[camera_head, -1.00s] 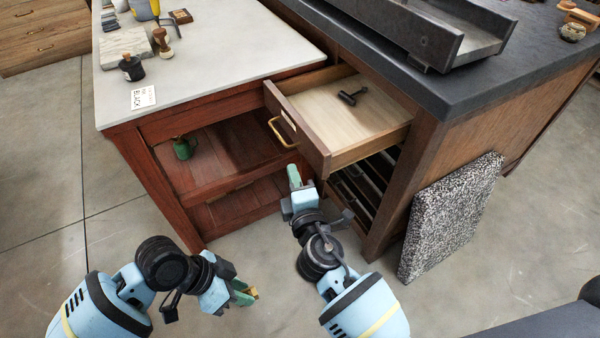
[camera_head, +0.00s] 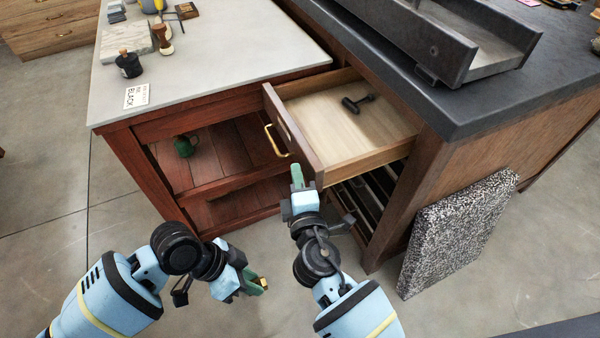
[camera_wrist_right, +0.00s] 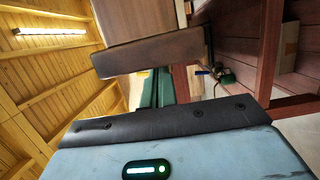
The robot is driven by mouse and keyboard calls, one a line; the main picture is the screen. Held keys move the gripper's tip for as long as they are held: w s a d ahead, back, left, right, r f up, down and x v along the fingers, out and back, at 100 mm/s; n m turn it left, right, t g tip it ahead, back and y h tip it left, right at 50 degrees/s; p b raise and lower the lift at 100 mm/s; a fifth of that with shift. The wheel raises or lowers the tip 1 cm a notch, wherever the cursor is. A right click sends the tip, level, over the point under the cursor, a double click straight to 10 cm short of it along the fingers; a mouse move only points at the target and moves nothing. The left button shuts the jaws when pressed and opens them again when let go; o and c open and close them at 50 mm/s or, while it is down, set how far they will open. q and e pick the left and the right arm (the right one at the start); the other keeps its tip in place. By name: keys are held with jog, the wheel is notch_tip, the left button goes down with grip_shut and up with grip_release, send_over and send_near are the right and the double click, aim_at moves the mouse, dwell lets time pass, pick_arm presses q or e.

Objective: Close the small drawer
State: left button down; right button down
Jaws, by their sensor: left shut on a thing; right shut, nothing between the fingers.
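The small drawer (camera_head: 307,152) stands pulled open from the dark-topped cabinet, with a brass handle (camera_head: 274,141) on its front. A black T-shaped tool (camera_head: 357,104) lies inside it. My right gripper (camera_head: 297,176) is shut and empty, its green fingertips close to the lower near end of the drawer front; I cannot tell if they touch. In the right wrist view the drawer front (camera_wrist_right: 147,53) is a dark panel just beyond the green fingers (camera_wrist_right: 152,92). My left gripper (camera_head: 257,287) is low over the floor, shut on a small brass-coloured thing.
A pale-topped red wooden bench (camera_head: 215,80) stands left of the drawer, with a green item (camera_head: 186,146) on its shelf. A speckled slab (camera_head: 455,235) leans on the cabinet's right side. A metal tray (camera_head: 480,60) sits on the dark top. The floor in front is clear.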

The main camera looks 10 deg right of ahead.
pick_arm(q)
jog(key=shift+w+d, duration=0.15)
jog(key=shift+d, duration=0.15)
pick_arm(e)
jog(key=shift+d, duration=0.2)
